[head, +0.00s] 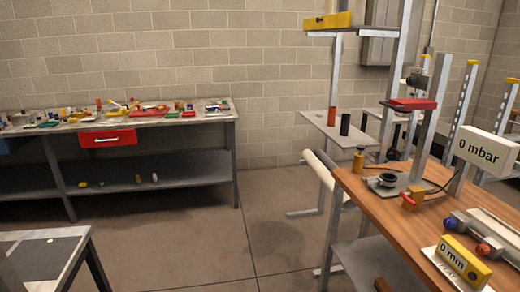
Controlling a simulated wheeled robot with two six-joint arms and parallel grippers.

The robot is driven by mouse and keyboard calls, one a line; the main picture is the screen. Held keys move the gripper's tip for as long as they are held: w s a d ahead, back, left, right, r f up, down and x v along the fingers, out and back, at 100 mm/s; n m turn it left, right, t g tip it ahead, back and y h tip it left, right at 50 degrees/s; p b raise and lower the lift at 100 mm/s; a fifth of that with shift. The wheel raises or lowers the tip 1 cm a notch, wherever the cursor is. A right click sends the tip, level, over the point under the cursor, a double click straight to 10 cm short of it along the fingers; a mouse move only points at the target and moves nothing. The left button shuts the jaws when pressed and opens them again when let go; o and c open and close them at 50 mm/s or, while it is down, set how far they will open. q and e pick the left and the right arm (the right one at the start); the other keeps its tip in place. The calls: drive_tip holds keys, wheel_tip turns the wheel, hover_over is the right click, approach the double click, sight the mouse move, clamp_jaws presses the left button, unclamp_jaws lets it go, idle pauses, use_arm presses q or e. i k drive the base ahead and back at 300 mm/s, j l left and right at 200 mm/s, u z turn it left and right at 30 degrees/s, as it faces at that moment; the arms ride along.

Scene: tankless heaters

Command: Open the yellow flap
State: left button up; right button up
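I cannot make out for certain which part is the yellow flap. A yellow block with a dark round spot (327,21) sits at the top of a metal stand, at the left end of its upper shelf. A yellow box marked "0 mm" (463,262) lies tilted on a pale plate at the front right of the wooden workbench (385,215). Neither shows a clear hinge or opening. Neither of my grippers is in view.
A white "0 mbar" display (486,149) and a red-topped stand (413,104) are on the workbench. A long table (150,127) with a red drawer (108,138) and several small items stands along the back wall. The floor (270,230) between is clear.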

sight(343, 20)
drive_tip(key=i+j, duration=0.1)
drive_tip(key=i, duration=0.4)
drive_tip(key=i+j+z, duration=0.1)
drive_tip(key=i, duration=0.45)
drive_tip(key=i+j, duration=0.15)
drive_tip(key=i, duration=0.35)
drive_tip(key=z, duration=0.05)
